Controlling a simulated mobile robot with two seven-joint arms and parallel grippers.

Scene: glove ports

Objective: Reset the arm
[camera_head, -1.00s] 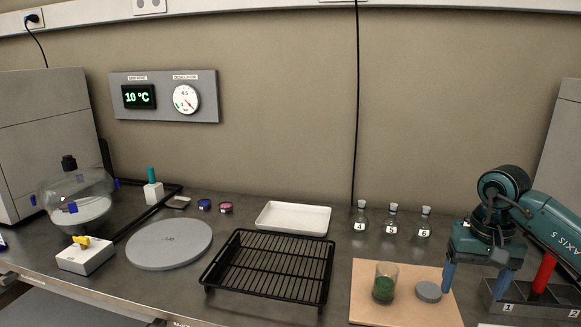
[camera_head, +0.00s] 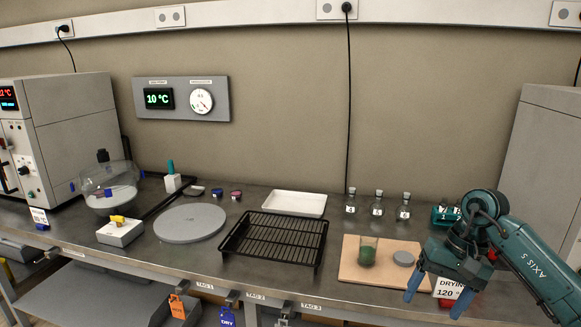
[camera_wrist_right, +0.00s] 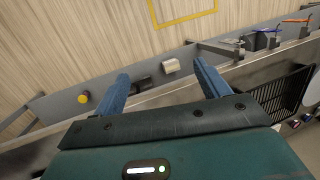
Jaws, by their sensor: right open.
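My right arm comes in from the right in the head view. Its teal right gripper (camera_head: 432,303) is held in front of the bench's right part, with its two blue fingers spread and pointing down. In the right wrist view the right gripper (camera_wrist_right: 160,82) shows two blue fingers wide apart with nothing between them. Beyond them are the bench's front edge and the wood-look floor. My left gripper is in neither view.
A wooden board (camera_head: 352,272) with a glass of green material (camera_head: 367,254) and a grey lid (camera_head: 403,258) lies left of the right gripper. A black wire rack (camera_head: 272,240), a white tray (camera_head: 295,203) and stoppered flasks (camera_head: 377,205) stand nearby. A sign (camera_head: 450,289) is partly behind the gripper.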

